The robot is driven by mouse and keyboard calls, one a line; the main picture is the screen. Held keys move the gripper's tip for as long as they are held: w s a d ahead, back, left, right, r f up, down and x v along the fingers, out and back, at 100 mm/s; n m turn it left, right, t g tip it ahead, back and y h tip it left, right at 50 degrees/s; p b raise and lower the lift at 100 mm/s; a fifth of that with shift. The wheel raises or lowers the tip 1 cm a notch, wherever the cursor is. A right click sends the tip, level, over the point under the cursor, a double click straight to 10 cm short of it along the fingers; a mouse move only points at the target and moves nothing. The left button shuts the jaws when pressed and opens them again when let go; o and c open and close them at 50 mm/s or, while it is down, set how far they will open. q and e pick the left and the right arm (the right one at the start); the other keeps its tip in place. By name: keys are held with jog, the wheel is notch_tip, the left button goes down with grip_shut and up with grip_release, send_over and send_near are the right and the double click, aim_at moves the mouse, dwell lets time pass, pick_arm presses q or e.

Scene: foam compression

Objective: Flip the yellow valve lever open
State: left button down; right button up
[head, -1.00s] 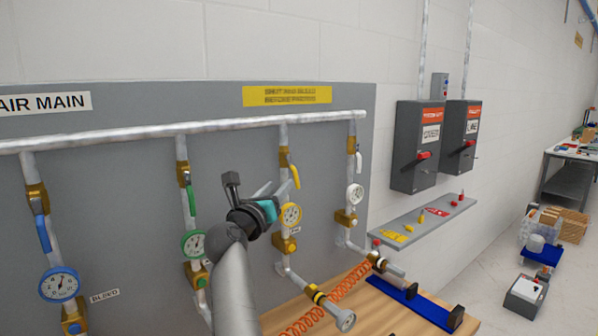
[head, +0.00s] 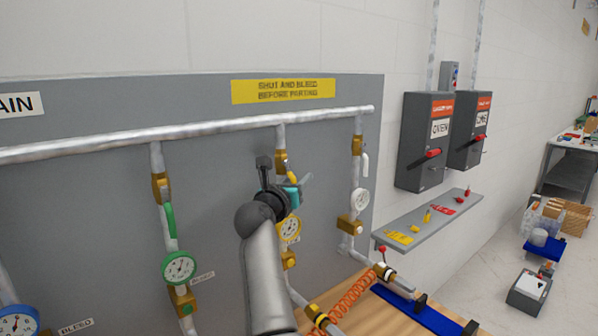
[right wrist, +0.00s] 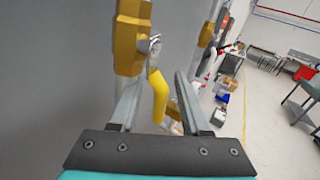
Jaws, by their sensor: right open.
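The yellow valve lever (right wrist: 158,97) hangs down, slightly bent, from its brass valve body (right wrist: 129,38) in the right wrist view. The same brass valve (head: 281,161) sits below the main pipe in the head view, where my gripper mostly hides the lever. My left gripper is out of view.
A green lever (head: 168,219) hangs on the pipe to the left and a white lever (head: 365,164) on the pipe to the right. A yellow-rimmed gauge (head: 290,231) is just below my gripper. A grey shelf (head: 420,224) and switch boxes (head: 425,142) are farther right.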

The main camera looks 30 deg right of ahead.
jog(key=shift+w+d, duration=0.3)
jog(key=shift+d, duration=0.1)
jog(key=shift+s, duration=0.1)
jog(key=shift+c, duration=0.7)
grip_shut()
jog(key=shift+r, duration=0.1)
dwell(0.4)
